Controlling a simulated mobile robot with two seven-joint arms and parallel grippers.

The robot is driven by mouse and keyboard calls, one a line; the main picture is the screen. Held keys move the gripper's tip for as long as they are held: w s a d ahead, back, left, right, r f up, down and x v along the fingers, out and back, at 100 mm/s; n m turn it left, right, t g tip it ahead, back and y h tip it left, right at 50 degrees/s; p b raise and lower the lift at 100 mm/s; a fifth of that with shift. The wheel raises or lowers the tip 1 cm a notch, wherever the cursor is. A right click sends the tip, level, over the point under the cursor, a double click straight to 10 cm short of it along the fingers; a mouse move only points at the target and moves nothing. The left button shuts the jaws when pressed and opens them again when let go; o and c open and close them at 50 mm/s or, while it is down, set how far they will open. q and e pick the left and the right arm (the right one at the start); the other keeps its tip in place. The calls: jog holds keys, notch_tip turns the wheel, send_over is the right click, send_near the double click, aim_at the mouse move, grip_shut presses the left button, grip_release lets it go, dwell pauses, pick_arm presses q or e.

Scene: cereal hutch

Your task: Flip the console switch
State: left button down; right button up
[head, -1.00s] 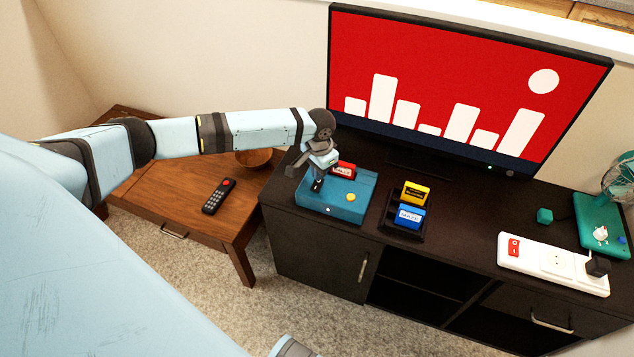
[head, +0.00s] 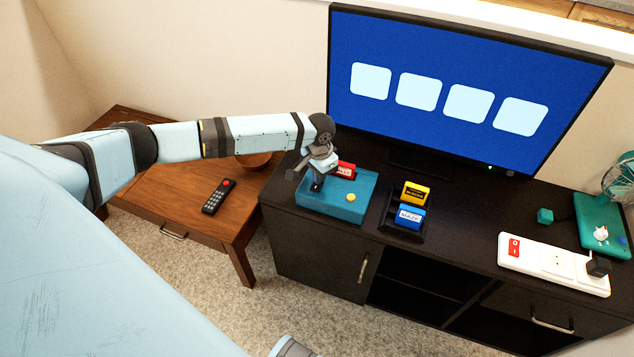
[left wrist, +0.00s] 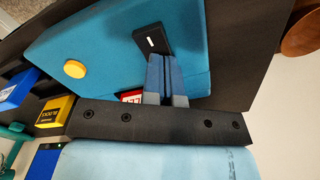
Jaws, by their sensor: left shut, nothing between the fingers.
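The console is a teal box (head: 345,209) at the left end of the dark cabinet, with a round yellow button (head: 350,197) and a red cartridge (head: 346,170) at its back. In the left wrist view the console (left wrist: 100,45) fills much of the picture. Its switch (left wrist: 152,38) is a black rocker with a white mark. My left gripper (head: 317,186) is over the console's left part, shut and empty. In the left wrist view its blue-grey fingertips (left wrist: 164,62) are at the switch; I cannot tell if they touch it. My right gripper is out of view.
A TV (head: 460,95) behind shows several pale squares on blue. Right of the console stand a cartridge holder (head: 401,235) with yellow and blue cartridges and a white power strip (head: 540,262). A remote (head: 218,196) lies on the wooden table (head: 180,190) at left.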

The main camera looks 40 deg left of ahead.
pick_arm(q)
jog(key=shift+s+f, duration=0.1)
jog(key=shift+f, duration=0.05)
jog(key=shift+r+p, duration=0.3)
jog(key=shift+p, duration=0.05)
jog(key=shift+r+p, duration=0.7)
jog(key=shift+p, duration=0.2)
notch_tip(320, 180, up, 2)
jog(key=shift+r+p, duration=0.1)
jog(key=shift+p, duration=1.15)
jog(key=shift+r+p, duration=0.95)
jog(key=shift+p, duration=0.25)
jog(key=shift+r+p, duration=0.55)
jog(key=shift+p, duration=0.1)
jog(key=shift+f, duration=0.1)
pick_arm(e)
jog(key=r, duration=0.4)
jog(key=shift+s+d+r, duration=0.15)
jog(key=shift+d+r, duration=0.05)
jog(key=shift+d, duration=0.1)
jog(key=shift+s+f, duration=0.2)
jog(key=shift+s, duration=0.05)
